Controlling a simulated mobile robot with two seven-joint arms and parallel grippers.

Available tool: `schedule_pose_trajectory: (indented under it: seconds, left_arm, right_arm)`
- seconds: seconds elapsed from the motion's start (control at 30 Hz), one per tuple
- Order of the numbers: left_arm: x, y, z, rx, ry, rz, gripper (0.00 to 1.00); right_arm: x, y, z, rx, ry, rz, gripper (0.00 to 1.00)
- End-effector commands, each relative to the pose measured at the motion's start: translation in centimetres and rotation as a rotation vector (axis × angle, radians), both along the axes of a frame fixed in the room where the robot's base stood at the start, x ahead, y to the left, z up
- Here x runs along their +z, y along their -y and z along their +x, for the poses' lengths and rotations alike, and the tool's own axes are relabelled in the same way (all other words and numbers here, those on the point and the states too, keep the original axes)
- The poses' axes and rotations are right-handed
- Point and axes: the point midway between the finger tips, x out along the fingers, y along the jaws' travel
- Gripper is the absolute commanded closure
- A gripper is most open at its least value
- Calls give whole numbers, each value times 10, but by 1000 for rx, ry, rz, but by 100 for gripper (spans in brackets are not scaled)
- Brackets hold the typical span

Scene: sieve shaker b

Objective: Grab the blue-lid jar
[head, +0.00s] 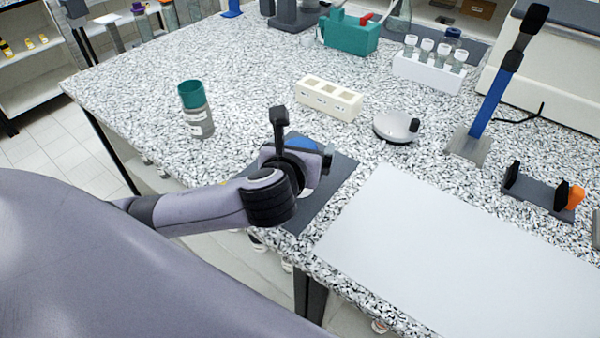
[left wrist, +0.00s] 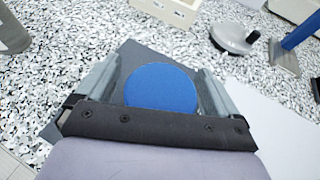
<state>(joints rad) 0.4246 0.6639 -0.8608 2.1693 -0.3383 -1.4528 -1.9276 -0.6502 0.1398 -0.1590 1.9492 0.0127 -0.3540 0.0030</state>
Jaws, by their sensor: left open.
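The blue-lid jar (head: 302,145) stands on a dark grey mat (head: 338,172) near the bench's front edge. In the head view only part of its blue lid shows; my left gripper and wrist hide the rest. In the left wrist view the round blue lid (left wrist: 162,87) lies between the two fingers of my left gripper (left wrist: 160,85). The fingers are apart, one on each side of the lid, with a small gap visible on either side. My left gripper also shows in the head view (head: 312,160). My right gripper is not in view.
A teal-lid jar (head: 196,110) stands to the left. A cream block with square wells (head: 328,98) and a round grey device (head: 396,126) are behind the mat. A white sheet (head: 450,260) covers the bench to the right. Speckled bench is clear between them.

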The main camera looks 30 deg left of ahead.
Motion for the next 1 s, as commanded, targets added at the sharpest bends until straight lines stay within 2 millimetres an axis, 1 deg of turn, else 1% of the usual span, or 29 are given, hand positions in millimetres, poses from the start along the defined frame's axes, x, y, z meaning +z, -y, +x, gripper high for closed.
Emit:
schedule_pose_trajectory:
  seconds: [0.13, 0.17, 0.2, 0.27, 0.3, 0.37, 0.4, 0.77, 0.87, 0.97, 1.0]
  left_arm:
    - [0, 0, 0, -1, 0, -1, 5]
    - [0, 0, 0, -1, 0, -1, 15]
    - [0, 0, 0, -1, 0, -1, 28]
    - [0, 0, 0, -1, 0, -1, 47]
    - [0, 0, 0, -1, 0, -1, 60]
    - [0, 0, 0, -1, 0, -1, 80]
    - [0, 0, 0, -1, 0, -1, 82]
    - [4, 0, 0, 0, 3, -3, 83]
    - [11, 0, 0, 1, 5, -4, 83]
    - [24, 1, 1, 0, 6, -4, 83]
    - [31, 1, 0, -1, 8, -4, 83]
  right_arm:
    - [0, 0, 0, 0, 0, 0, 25]
    - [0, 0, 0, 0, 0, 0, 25]
    - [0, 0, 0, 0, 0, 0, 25]
    - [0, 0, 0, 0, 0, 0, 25]
    - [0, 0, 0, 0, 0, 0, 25]
    - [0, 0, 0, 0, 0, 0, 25]
    - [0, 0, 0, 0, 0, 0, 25]
    - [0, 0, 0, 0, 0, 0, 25]
    - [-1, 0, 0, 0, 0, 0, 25]
    - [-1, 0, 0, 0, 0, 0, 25]
    - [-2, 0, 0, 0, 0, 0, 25]
